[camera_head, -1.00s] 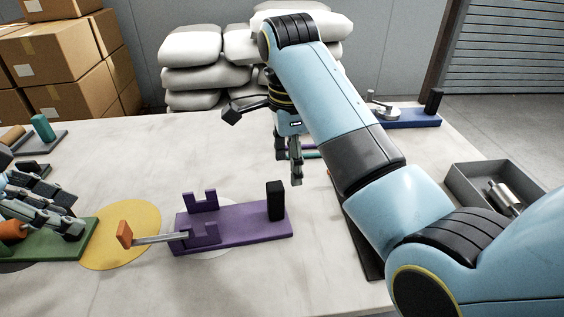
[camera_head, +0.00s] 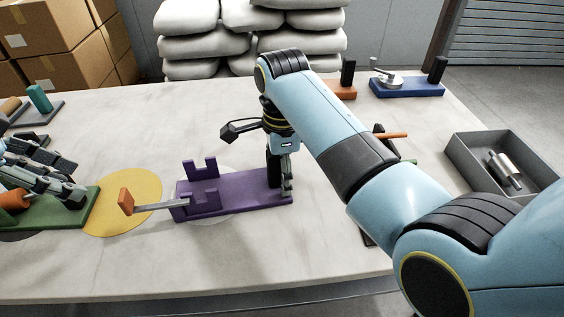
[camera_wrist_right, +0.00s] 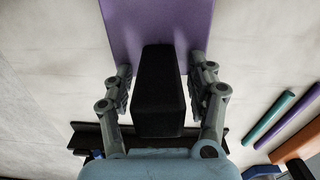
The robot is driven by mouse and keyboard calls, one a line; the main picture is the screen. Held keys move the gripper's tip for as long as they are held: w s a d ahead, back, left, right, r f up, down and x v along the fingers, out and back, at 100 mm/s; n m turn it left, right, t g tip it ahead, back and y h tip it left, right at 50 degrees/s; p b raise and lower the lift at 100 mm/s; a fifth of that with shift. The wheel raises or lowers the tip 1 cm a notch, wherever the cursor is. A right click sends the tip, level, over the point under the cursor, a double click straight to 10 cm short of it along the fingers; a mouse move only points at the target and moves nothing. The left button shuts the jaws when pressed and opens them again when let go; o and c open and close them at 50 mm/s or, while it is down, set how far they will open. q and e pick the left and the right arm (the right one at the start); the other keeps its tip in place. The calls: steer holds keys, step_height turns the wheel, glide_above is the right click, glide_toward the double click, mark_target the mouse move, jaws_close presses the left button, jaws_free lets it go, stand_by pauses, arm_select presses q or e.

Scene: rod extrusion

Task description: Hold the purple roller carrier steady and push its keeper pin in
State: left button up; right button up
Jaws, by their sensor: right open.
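The purple roller carrier (camera_head: 235,198) lies on the table, with two notched uprights and a black block (camera_head: 272,168) standing at its right end. Its keeper pin (camera_head: 155,207), a grey bar with an orange head (camera_head: 126,202), sticks out to the left at the near upright. My right gripper (camera_head: 284,185) is down at the black block. In the right wrist view its open fingers straddle the block (camera_wrist_right: 159,95), one on each side, with small gaps visible. My left gripper (camera_head: 72,180) is over the green carrier (camera_head: 78,214) at the left, by an orange roller (camera_head: 14,199); its closure is unclear.
A yellow disc (camera_head: 125,222) lies on the table beneath the pin head. A grey bin (camera_head: 478,165) with a metal cylinder stands at the right. A blue carrier (camera_head: 405,89) is at the back right. The table front is clear.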

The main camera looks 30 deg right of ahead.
jaws_close()
stand_by(0.4)
